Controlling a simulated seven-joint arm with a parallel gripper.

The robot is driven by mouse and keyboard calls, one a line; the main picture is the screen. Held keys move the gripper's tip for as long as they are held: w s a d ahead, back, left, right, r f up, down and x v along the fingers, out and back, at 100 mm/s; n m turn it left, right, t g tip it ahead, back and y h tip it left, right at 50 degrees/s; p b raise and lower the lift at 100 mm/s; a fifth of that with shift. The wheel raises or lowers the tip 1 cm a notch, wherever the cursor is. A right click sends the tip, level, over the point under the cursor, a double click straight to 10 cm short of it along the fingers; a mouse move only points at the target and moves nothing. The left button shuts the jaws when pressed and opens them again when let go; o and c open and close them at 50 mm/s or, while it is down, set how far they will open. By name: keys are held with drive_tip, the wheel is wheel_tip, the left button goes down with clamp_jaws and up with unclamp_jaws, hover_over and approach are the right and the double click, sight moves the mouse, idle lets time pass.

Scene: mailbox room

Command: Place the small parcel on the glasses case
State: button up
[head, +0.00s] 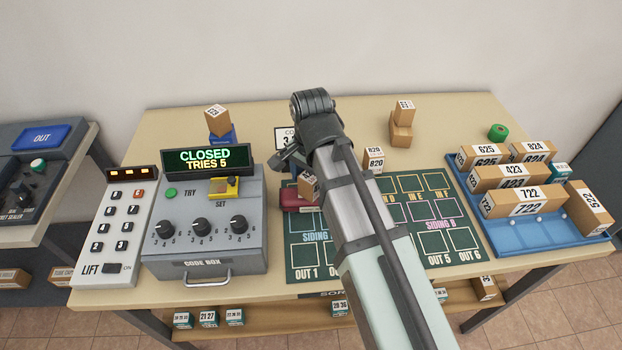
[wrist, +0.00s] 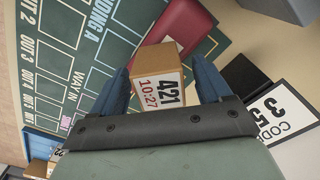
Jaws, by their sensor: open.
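The small parcel (wrist: 160,70), a brown box with a white label reading 421 and 10:27, sits between the two blue fingers of my gripper (wrist: 161,82) in the wrist view. The fingers are apart, one on each side of it; I cannot tell whether either touches it. The dark red glasses case (wrist: 185,32) lies just beyond and partly behind the parcel. In the head view the parcel (head: 308,184) appears on top of the glasses case (head: 296,199), tilted in the picture. My arm hides the right part of both there.
A green siding mat (head: 440,240) lies under my arm. The code box (head: 205,235) stands left of the case, its display reading CLOSED. A blue tray (head: 530,235) with several parcels is at right. A parcel (head: 374,158) and a code sign (head: 284,138) stand behind.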

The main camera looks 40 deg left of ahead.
wheel_tip(320, 180, up, 12)
idle(0.6)
drive_tip(key=shift+r, duration=0.1)
